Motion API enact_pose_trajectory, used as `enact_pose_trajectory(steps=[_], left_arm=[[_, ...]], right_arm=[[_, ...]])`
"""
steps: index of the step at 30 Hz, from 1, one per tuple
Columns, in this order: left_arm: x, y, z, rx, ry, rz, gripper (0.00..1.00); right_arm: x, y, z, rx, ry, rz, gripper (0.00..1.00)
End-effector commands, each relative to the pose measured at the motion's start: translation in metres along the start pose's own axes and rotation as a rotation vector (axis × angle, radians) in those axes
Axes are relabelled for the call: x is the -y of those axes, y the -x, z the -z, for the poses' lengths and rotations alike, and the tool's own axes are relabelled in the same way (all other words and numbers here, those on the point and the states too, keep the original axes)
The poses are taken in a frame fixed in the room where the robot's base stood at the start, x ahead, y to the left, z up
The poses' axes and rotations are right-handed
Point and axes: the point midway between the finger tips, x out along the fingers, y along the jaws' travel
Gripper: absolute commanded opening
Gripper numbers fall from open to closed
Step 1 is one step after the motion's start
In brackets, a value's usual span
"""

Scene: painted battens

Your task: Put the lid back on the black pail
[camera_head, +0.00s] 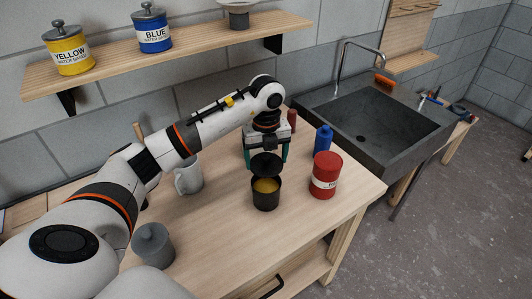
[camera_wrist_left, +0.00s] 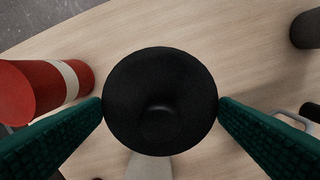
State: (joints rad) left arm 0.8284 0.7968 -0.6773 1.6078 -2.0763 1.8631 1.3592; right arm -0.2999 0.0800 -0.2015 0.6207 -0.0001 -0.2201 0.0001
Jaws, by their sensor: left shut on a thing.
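The black pail (camera_head: 265,198) stands upright on the wooden workbench, its top open and yellow-brown contents showing. The black lid (camera_head: 266,166) is round and held tilted above the rear of the pail's mouth in the head view. My left gripper (camera_head: 267,157) is shut on the lid, with one green finger on each side. In the left wrist view the lid (camera_wrist_left: 160,100) fills the space between the fingers and hides most of what is below it. Whether the lid touches the pail's rim I cannot tell. My right gripper is not in view.
A red can (camera_head: 326,176) stands close right of the pail, with a blue bottle (camera_head: 323,139) behind it. The bench front is clear. A sink (camera_head: 378,125) lies at right.

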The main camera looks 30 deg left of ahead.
Motion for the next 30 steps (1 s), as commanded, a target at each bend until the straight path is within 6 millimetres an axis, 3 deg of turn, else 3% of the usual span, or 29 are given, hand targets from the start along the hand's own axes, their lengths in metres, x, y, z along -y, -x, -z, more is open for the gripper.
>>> enact_pose_trajectory(steps=[8,24,30], left_arm=[[0.001,-0.007,0.002,0.002,0.05,0.0,0.6],[0.001,-0.056,0.002,0.001,0.047,0.0,0.6],[0.001,-0.064,0.002,0.001,0.047,0.0,0.6]], right_arm=[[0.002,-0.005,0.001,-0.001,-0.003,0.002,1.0],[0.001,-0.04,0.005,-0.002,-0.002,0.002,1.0],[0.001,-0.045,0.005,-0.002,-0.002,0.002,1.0]])
